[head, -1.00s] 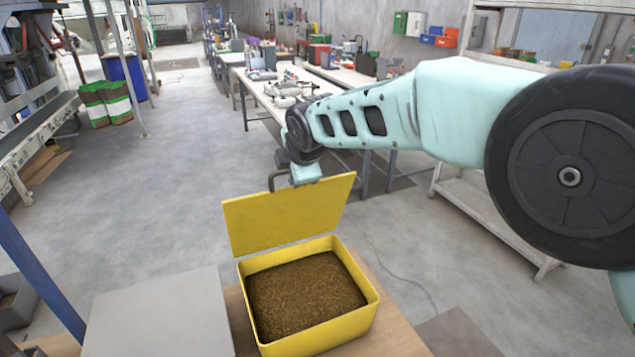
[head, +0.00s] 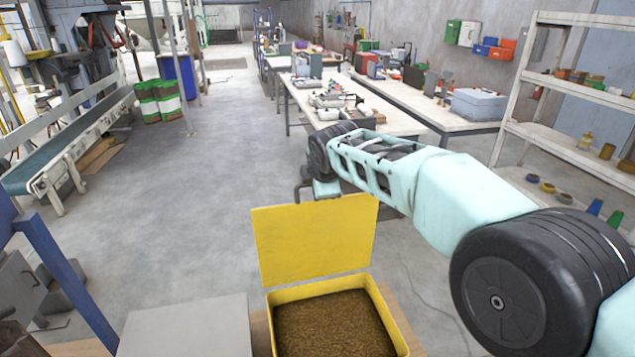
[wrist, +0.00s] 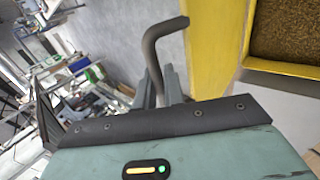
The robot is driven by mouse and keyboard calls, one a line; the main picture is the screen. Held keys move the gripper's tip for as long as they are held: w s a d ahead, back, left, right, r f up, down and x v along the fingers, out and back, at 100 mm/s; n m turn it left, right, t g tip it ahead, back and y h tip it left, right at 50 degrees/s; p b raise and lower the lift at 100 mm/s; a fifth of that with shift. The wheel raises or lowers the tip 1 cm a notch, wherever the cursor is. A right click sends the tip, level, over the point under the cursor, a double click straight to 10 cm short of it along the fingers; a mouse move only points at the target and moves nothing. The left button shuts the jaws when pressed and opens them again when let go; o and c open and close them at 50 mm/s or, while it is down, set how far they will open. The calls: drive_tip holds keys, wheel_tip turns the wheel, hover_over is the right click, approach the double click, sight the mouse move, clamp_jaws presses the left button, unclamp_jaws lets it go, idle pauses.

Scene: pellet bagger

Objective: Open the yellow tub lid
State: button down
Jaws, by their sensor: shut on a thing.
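The yellow tub (head: 400,325) stands on a wooden surface at the bottom of the head view, full of brown pellets (head: 330,325). Its yellow lid (head: 315,242) stands raised along the tub's far edge, roughly upright. A dark bar handle (head: 302,184) shows at the lid's top. My gripper (head: 325,188) is at the lid's top edge, behind it, mostly hidden by the lid and my arm. In the wrist view my gripper (wrist: 160,90) is shut on the dark bent handle (wrist: 152,48), with the yellow lid (wrist: 222,40) to the right.
A grey flat-topped box (head: 187,328) stands left of the tub. Long work tables (head: 440,122) run behind my arm, and a white shelf rack (head: 545,140) stands at the right. A conveyor (head: 60,150) is at the left. The floor (head: 200,200) between is clear.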

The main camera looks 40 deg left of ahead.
drive_tip(key=c, duration=1.6)
unclamp_jaws()
drive_tip(key=shift+r, duration=0.1)
drive_tip(key=b+v, duration=0.9)
drive_tip(key=v, duration=0.8)
drive_tip(key=shift+d+r, duration=0.1)
drive_tip(key=shift+d, duration=0.05)
drive_tip(key=shift+s, duration=0.1)
